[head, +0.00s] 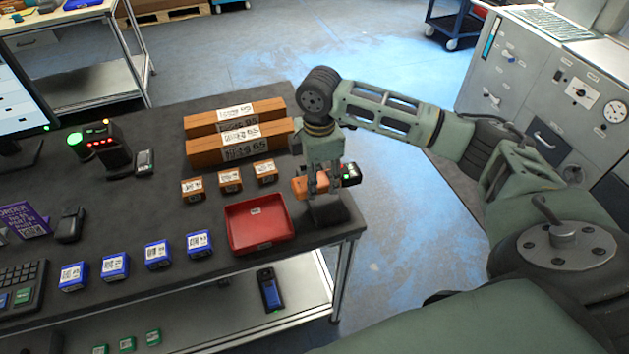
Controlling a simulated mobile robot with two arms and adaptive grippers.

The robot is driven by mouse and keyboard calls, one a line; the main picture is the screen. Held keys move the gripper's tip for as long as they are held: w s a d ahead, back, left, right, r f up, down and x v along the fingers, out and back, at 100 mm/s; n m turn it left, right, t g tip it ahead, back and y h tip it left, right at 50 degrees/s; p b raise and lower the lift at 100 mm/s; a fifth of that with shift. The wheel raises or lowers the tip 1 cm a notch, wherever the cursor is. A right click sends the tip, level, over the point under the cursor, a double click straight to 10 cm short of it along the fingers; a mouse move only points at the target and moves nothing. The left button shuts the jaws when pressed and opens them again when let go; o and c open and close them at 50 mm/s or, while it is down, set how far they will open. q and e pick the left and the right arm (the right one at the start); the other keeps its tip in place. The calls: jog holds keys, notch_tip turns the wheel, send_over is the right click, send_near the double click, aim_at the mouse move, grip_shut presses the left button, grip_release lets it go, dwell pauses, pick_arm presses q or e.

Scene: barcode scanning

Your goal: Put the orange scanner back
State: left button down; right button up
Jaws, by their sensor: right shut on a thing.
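The orange scanner (303,186) is in my right gripper (322,190) near the table's right edge. Its orange part points left, and a black end with a green light shows on the right of the fingers. The gripper is shut on it, and its fingers hide the middle of the scanner. A dark block (328,213), perhaps a holder, shows just below the gripper at the table's right edge. I cannot tell whether the scanner touches it. My left gripper is not in view.
A red tray (262,243) lies left of the gripper. Orange boxes (230,180), blue boxes (199,243) and long brown boxes (238,147) stand on the dark table (165,207). A device with green and red lights (105,150) stands near the monitor (20,105).

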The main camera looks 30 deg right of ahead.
jog(key=shift+w+f, duration=0.35)
jog(key=shift+w, duration=0.25)
jog(key=shift+w+f, duration=0.35)
jog(key=shift+w, duration=0.2)
notch_tip(320, 180, down, 3)
jog(key=shift+f+p, duration=0.1)
jog(key=shift+p, duration=0.7)
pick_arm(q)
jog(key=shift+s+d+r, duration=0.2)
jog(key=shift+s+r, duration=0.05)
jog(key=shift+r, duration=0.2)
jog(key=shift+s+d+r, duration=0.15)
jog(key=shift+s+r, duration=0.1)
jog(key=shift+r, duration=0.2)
pick_arm(e)
jog(key=shift+f, duration=0.4)
jog(key=shift+f, duration=0.1)
jog(key=o, duration=1.1)
jog(key=shift+c, duration=0.2)
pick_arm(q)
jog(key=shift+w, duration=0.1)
pick_arm(e)
jog(key=shift+r, duration=0.4)
pick_arm(q)
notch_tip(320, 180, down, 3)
jog(key=b, duration=0.3)
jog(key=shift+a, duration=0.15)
pick_arm(e)
notch_tip(320, 180, up, 11)
jog(key=shift+r, duration=0.2)
